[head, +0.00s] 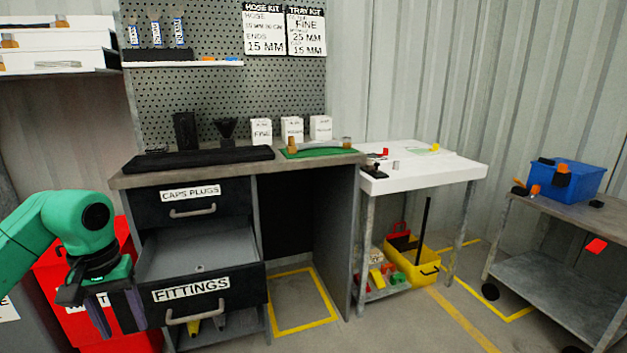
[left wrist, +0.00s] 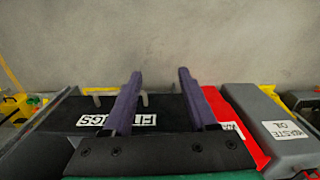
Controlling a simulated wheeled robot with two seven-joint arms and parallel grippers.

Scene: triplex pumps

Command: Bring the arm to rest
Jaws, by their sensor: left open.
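My left arm is green and comes in from the left in the head view. Its gripper (head: 117,312) points down in front of the red bin, just left of the FITTINGS drawer (head: 212,302). The two purple fingers stand apart with nothing between them. In the left wrist view the open fingers (left wrist: 158,100) show against the grey floor, with the FITTINGS drawer front (left wrist: 75,115) behind the left finger. The FITTINGS drawer is pulled out and its visible inside is mostly empty, with a small item in it. My right gripper is not in view.
A red bin (head: 80,262) stands left of the workbench (head: 225,170). It also shows beside a grey WASTE OIL bin (left wrist: 275,120) in the left wrist view. A white table (head: 430,175), a yellow crate (head: 412,262) and a cart with a blue bin (head: 570,182) are to the right.

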